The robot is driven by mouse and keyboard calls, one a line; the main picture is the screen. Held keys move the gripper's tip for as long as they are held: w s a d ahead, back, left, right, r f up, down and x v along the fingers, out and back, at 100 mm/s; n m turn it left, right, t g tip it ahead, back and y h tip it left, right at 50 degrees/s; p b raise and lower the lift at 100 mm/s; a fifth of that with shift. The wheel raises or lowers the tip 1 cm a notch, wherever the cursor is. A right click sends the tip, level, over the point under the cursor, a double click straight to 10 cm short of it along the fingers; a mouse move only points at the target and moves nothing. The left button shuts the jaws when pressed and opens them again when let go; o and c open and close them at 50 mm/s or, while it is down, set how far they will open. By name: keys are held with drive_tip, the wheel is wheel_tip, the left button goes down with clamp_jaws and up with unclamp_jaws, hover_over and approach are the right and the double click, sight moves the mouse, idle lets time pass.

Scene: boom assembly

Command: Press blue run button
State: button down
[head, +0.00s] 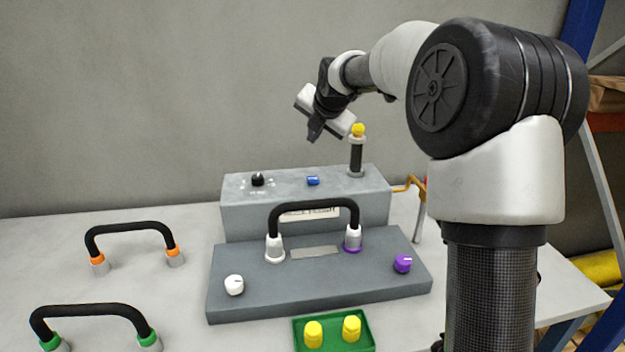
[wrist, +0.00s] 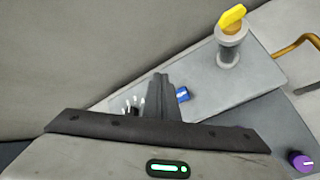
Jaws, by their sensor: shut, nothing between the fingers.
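The blue run button (head: 313,181) sits on top of the grey control box (head: 240,217), between a black knob and a post. In the wrist view the blue button (wrist: 182,94) shows just to the right of my fingertips, partly hidden behind them. My gripper (head: 314,133) is above the box and above the button, apart from both. Its fingers are shut with nothing between them; they also show in the wrist view (wrist: 160,82).
A post with a yellow cap (head: 358,130) stands right of the button. A black knob (head: 258,179) is to its left. In front, a black handle (head: 315,204) stands on the lower plate with a white knob (head: 234,285) and purple knob (head: 402,263). A green tray (head: 369,345) is nearest.

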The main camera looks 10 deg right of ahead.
sight(314, 180)
drive_tip(key=shift+f+b, duration=3.1)
drive_tip(key=shift+f, duration=1.15)
drive_tip(key=shift+f, duration=0.15)
drive_tip(key=shift+f, duration=0.3)
drive_tip(key=shift+f+b, duration=0.55)
drive_tip(key=shift+r+p, duration=0.8)
drive_tip(key=shift+r, duration=0.15)
drive_tip(key=shift+r, duration=0.15)
wheel_tip(314, 180, up, 5)
drive_tip(key=p, duration=0.4)
